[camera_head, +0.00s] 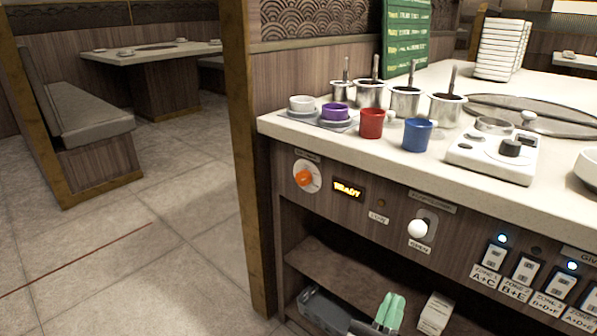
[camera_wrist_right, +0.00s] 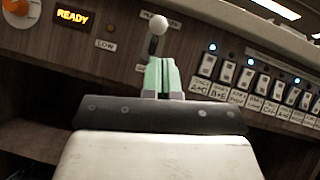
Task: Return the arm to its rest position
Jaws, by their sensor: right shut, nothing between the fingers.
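My right gripper (camera_head: 390,310) shows at the bottom of the head view, with mint-green fingers pointing up. It is in front of the counter's lower cabinet, below the white-knobbed lever (camera_head: 418,229). In the right wrist view its green fingers (camera_wrist_right: 161,75) are together with nothing between them. The lever's white knob (camera_wrist_right: 160,26) appears just above the fingertips there; whether they touch cannot be told from that view, but the head view shows them apart. My left gripper is in neither view.
The counter (camera_head: 295,128) carries a red cup (camera_head: 371,124), a blue cup (camera_head: 416,136), a purple cup (camera_head: 335,114) and several metal pots. Its front panel has an orange dial (camera_head: 304,177), a lit READY display (camera_head: 348,189) and several switches. An open shelf (camera_head: 340,265) lies below.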

